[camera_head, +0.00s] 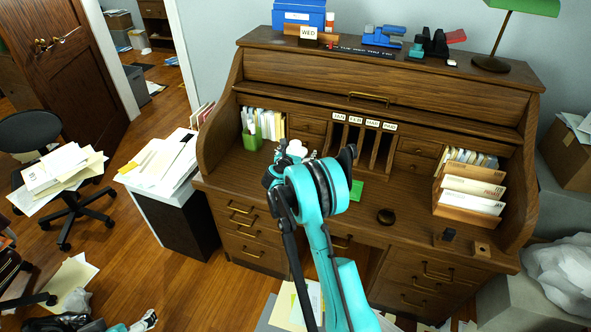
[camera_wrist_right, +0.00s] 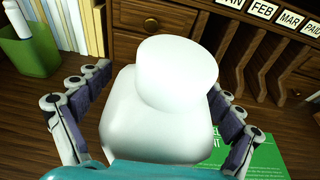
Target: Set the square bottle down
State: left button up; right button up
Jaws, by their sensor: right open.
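A white square bottle with a round cap (camera_wrist_right: 158,120) stands between the fingers of my right gripper (camera_wrist_right: 158,82) in the right wrist view. The bottle's base is hidden. In the head view, the white top of the bottle (camera_head: 296,147) shows just beyond my teal right wrist, over the desktop of the wooden roll-top desk (camera_head: 232,172).
A green cup (camera_head: 251,139) and upright files stand left of the bottle. A green card (camera_head: 356,190) lies on the desk to its right. Labelled slots (camera_head: 362,140) are behind.

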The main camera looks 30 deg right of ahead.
jog(key=c, duration=1.9)
jog(key=shift+r, duration=0.2)
